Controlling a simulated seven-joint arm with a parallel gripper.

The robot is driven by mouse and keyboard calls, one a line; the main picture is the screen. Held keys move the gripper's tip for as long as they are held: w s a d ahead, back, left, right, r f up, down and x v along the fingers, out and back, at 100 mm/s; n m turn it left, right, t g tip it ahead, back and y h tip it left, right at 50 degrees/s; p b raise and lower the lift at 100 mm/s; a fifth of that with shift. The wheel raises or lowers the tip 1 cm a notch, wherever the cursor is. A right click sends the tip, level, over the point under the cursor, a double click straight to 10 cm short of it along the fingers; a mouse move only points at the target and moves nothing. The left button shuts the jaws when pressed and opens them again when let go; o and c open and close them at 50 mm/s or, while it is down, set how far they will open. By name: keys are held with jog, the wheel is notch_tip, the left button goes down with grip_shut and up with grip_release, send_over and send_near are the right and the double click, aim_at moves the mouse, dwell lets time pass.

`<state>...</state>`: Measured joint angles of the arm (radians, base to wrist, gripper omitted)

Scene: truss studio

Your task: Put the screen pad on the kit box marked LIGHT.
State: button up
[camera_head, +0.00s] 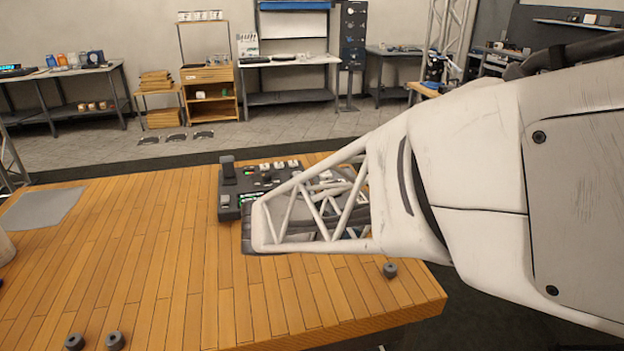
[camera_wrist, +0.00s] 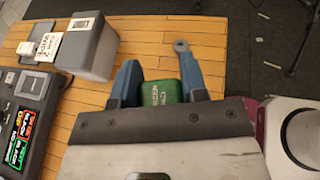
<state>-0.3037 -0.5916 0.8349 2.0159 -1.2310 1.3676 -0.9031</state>
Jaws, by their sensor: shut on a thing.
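The screen pad (camera_wrist: 166,93) is a small green block with pale lettering that reads like SCREEN. It shows in the wrist view between the two blue fingers of my gripper (camera_wrist: 158,82), which are shut on it. In the head view my white lattice arm hides the gripper and pad. A grey box (camera_wrist: 98,52) lies left of the fingers in the wrist view, apart from them. White cards on its left side carry dark lettering; I cannot make out LIGHT on them. Which box is marked LIGHT cannot be told.
A dark control unit (camera_head: 230,205) with lit keys and an upright block stands on the wooden table (camera_head: 130,255), partly behind my arm. Small grey knobs (camera_head: 390,270) sit near the table's edges. A grey mat (camera_head: 45,208) lies at far left. The table's left middle is clear.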

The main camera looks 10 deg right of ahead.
jog(key=w+d+r+m+g, duration=0.2)
jog(key=w+d+g, duration=0.1)
jog(key=d, duration=0.5)
jog(key=shift+w+m, duration=0.4)
jog(key=shift+w, duration=0.35)
jog(key=w+d, duration=0.1)
jog(key=w, duration=0.4)
jog(key=w+d+f, duration=0.1)
jog(key=w, duration=0.4)
jog(key=w+d, duration=0.1)
jog(key=w, duration=0.4)
jog(key=shift+f, duration=0.25)
jog(key=shift+w+f, duration=0.15)
jog(key=shift+w, duration=0.25)
jog(key=shift+f, duration=1.7)
